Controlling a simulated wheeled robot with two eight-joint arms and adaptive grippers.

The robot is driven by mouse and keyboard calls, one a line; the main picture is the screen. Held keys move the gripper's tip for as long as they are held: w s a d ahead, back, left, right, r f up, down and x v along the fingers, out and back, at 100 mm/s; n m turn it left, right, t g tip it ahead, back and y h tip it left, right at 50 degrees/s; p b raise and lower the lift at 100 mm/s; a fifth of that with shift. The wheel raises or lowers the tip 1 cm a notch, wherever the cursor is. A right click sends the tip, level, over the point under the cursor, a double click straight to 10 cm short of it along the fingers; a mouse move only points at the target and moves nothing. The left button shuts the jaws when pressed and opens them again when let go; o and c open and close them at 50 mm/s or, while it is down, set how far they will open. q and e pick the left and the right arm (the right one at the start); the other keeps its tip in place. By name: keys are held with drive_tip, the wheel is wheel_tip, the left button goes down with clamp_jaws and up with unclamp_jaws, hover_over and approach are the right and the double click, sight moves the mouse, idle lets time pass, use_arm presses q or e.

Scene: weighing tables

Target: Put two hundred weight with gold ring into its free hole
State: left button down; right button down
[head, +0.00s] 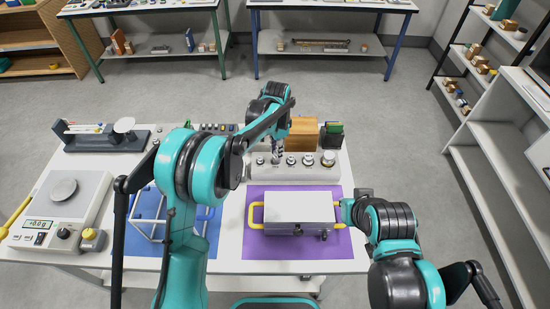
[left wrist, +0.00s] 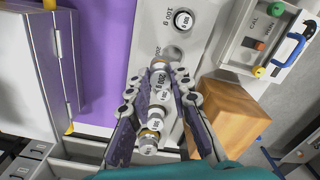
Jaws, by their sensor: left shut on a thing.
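The weight with a gold ring (left wrist: 158,68) is between the fingertips of my left gripper (left wrist: 157,84), which is shut on it. In the left wrist view it is beside an empty round hole (left wrist: 176,52) in the pale weight block (left wrist: 148,38). A smaller weight (left wrist: 183,20) stands by the "100 g" mark, and another gold-ringed weight (left wrist: 149,138) is lower down. In the head view my left gripper (head: 276,149) is over the block (head: 297,176), and the held weight is hard to make out. My right gripper (head: 347,206) is by the case's right yellow handle; its fingers are unclear.
A silver case (head: 298,207) with yellow handles lies on a purple mat (head: 258,244). A wooden box (head: 300,134) stands behind the block. A balance (head: 62,205) is at the left, near a blue mat (head: 145,243) with a wire frame.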

use_arm(q)
drive_tip(key=shift+w+a+f+b, duration=0.1)
drive_tip(key=shift+w+f+b, duration=0.2)
drive_tip(key=shift+f, duration=0.55)
drive_tip(key=shift+w+a+f+b, duration=0.15)
drive_tip(key=shift+w+f, duration=0.2)
drive_tip(key=shift+f, duration=0.55)
drive_tip(key=shift+w+f+b, duration=0.25)
drive_tip(key=shift+w+f, duration=0.1)
drive_tip(key=shift+f, duration=0.5)
drive_tip(key=shift+f, duration=0.2)
drive_tip(key=c, duration=1.4)
unclamp_jaws()
drive_tip(key=shift+o, duration=0.2)
drive_tip(key=shift+r, duration=0.1)
drive_tip(key=shift+r, duration=0.1)
